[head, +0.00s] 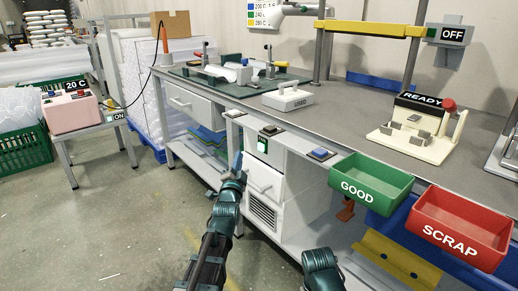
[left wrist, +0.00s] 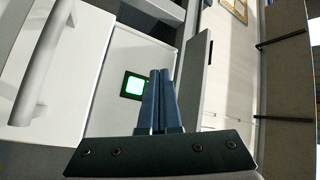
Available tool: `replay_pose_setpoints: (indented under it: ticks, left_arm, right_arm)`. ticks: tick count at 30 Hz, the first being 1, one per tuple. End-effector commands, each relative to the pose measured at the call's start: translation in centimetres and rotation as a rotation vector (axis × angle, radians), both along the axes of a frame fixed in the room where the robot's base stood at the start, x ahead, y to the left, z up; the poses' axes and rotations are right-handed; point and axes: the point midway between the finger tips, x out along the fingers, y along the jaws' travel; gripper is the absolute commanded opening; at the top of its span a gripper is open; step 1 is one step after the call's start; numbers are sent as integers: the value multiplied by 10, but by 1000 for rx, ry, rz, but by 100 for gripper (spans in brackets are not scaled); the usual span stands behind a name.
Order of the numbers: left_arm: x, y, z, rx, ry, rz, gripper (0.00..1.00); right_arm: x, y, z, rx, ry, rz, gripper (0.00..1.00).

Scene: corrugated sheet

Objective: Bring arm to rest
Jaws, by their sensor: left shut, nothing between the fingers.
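My left gripper (head: 237,160) is in front of the workbench, close to the cabinet under it. In the left wrist view the two blue fingers (left wrist: 162,98) lie side by side, shut with nothing between them. A lit green button (left wrist: 134,86) shows just left of the fingers, on a pale panel. In the head view it sits on the front of the cabinet, right of the gripper. My right arm (head: 322,268) shows only as a link at the bottom edge. Its gripper is not in view.
The grey workbench (head: 345,110) runs across the right, with a drawer (head: 195,108) under it. A green GOOD bin (head: 370,187) and a red SCRAP bin (head: 462,225) hang at its front edge. A side table with a pink box (head: 72,112) stands left. The floor (head: 110,220) left is clear.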

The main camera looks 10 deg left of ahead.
Motion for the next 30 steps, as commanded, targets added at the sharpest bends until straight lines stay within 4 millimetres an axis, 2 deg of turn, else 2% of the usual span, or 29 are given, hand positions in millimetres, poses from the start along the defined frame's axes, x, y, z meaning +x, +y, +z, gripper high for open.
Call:
replay_pose_setpoints:
  ticks: [5, 8, 11, 14, 17, 20, 22, 25, 30]
  left_arm:
    - [0, 0, 0, -1, 1, -1, 0]
    - [0, -8, -4, -20, 36, -19, 0]
    - [-3, -33, -20, -87, 154, -69, 0]
    - [-15, -70, -50, -192, 354, -126, 0]
    - [-40, -107, -84, -304, 585, -152, 0]
    - [-78, -137, -115, -404, 816, -133, 0]
    - [-111, -154, -133, -462, 975, -94, 0]
    - [-161, -169, -152, -527, 1181, -3, 0]
    - [-236, -179, -164, -587, 1427, 183, 0]
  right_arm:
    - [0, 0, 0, 0, 0, 0, 50]
    - [0, 0, 4, 0, 0, 0, 50]
    - [0, 0, 15, 0, 0, 1, 50]
    - [0, 0, 30, -1, 1, 3, 50]
    - [0, 0, 45, -1, 1, 5, 50]
    - [0, 0, 59, -1, 1, 7, 50]
    - [0, 0, 68, -1, 2, 8, 50]
    - [0, -1, 80, -2, 2, 9, 50]
    - [0, -1, 96, -2, 2, 11, 50]
